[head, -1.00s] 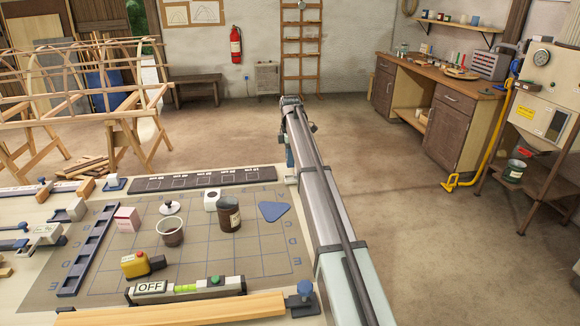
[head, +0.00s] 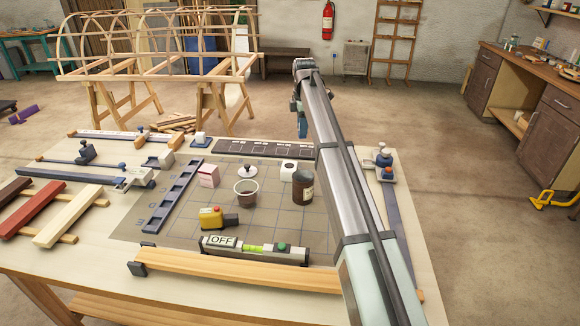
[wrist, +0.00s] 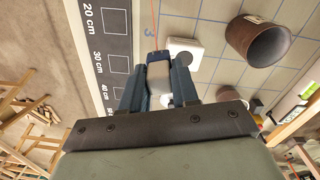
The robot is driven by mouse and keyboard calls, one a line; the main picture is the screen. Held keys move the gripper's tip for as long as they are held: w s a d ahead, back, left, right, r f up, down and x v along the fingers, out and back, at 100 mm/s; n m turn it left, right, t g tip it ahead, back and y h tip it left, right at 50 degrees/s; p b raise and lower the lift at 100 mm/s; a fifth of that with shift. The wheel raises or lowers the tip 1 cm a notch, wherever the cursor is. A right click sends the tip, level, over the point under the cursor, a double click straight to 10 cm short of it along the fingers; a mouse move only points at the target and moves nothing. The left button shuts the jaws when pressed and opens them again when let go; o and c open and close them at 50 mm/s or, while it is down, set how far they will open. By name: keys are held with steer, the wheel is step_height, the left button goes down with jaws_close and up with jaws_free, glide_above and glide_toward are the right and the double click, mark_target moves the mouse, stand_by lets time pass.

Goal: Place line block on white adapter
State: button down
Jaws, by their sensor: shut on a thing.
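The line block (wrist: 158,70), pale grey with a dark blue end, is held between the blue fingers of my gripper (wrist: 160,84) in the wrist view. A thin red line runs up the picture above it. The white adapter (head: 288,171), a small white block with a dark round mark, stands on the gridded mat in the head view. It also shows in the wrist view (wrist: 187,44), just beyond and right of the held block. In the head view my gripper (head: 302,124) hangs past the mat's far edge, and its grip is too small to make out.
A brown jar (head: 303,188) stands close to the adapter, with a cup (head: 246,193) and a pink box (head: 208,175) nearby. A dark marked strip (head: 262,149) lies along the mat's far edge. A level marked OFF (head: 255,248) lies in front. My arm covers the mat's right side.

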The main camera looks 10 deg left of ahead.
steer(key=s+a+r, duration=0.1)
steer(key=s+a, duration=0.3)
steer(key=a, duration=0.1)
steer(key=m, duration=0.3)
glide_above(289, 166)
steer(key=shift+w+f, duration=0.1)
steer(key=shift+f, duration=4.95)
steer(key=shift+f, duration=0.1)
steer(key=c, duration=0.8)
jaws_free()
steer(key=shift+c, duration=0.2)
step_height(289, 166, up, 12)
